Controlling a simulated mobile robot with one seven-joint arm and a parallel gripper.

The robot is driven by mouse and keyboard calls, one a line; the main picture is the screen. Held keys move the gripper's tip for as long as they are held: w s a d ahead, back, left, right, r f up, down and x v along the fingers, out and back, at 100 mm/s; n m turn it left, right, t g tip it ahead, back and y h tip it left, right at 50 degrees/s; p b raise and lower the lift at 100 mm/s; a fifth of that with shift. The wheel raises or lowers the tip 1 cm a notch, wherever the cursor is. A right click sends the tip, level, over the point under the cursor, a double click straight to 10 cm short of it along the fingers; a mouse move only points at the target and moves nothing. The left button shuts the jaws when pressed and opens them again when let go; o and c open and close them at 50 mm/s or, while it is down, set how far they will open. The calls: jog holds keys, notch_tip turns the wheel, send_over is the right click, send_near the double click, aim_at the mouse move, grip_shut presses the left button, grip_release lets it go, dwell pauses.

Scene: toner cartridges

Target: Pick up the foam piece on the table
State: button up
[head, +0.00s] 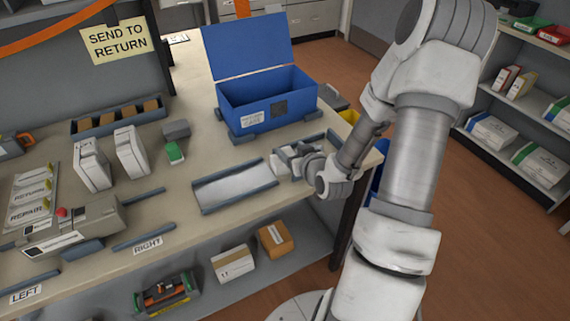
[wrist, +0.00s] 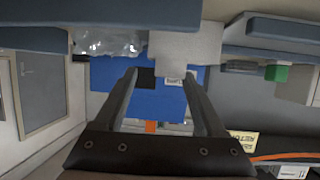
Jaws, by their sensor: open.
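A pale grey block (wrist: 185,47), which looks like the foam piece, is just ahead of my gripper (wrist: 160,74) in the wrist view. The two dark fingers are apart, with the block beyond the right fingertip. I cannot tell whether they touch. A crinkled clear wrap (wrist: 110,42) lies left of the block. In the head view, pale pieces (head: 280,166) sit in a rail-edged area at the table's right end, beside my wrist. My arm partly hides them, and I cannot tell which one is the foam.
An open blue box (head: 268,112) stands behind the pale pieces; it also shows in the wrist view (wrist: 160,104). A railed tray (head: 235,187) lies to their left. White cartons (head: 130,152) and a green-fronted block (head: 175,153) stand farther left. The table (head: 195,135) has bare space between.

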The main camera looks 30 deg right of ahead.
jog(key=shift+a+x, duration=0.2)
jog(key=shift+x, duration=1.3)
jog(key=shift+a+x, duration=0.2)
jog(key=shift+x, duration=1.35)
jog(key=shift+c, duration=0.3)
grip_shut()
